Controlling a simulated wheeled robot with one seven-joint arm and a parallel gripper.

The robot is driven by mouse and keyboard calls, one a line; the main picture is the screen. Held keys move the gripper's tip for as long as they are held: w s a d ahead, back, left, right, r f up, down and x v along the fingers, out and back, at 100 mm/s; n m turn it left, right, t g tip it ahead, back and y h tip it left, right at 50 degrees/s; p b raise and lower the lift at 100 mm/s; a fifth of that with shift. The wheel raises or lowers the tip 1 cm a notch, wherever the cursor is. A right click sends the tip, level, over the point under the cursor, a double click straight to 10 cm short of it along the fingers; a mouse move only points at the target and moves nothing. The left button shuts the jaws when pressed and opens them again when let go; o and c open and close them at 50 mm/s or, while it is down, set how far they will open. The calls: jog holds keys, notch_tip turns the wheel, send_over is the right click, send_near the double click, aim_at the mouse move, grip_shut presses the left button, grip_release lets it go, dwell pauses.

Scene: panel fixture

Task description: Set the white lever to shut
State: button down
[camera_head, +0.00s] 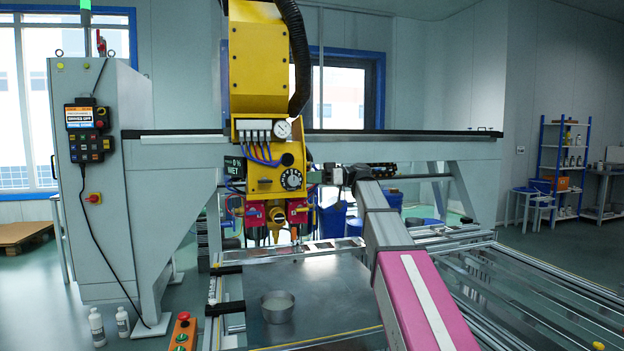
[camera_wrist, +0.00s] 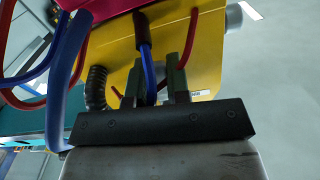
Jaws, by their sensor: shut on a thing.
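The yellow machine head (camera_head: 272,150) hangs from the grey gantry, with a dial, a gauge and blue hoses on its front. My gripper (camera_head: 314,171) reaches its right side. In the wrist view, the two grey-green fingers of my gripper (camera_wrist: 164,68) point at the yellow housing (camera_wrist: 200,42). Blue and dark hoses pass close to the left finger. I cannot pick out the white lever in either view, so its position cannot be read.
Red and blue hoses (camera_wrist: 68,75) hang close at the left of my gripper. The grey gantry beam (camera_head: 400,150) crosses behind. Below lies a metal table (camera_head: 335,290) with a round metal dish (camera_head: 278,307). A grey cabinet (camera_head: 100,220) stands left.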

jog(key=shift+w+a+n, duration=0.1)
jog(key=shift+w+n, duration=0.2)
jog(key=shift+n, duration=0.5)
jog(key=c, duration=1.1)
grip_release()
jog(key=v, duration=1)
jog(key=shift+w+d, duration=0.1)
jog(key=shift+d, duration=0.3)
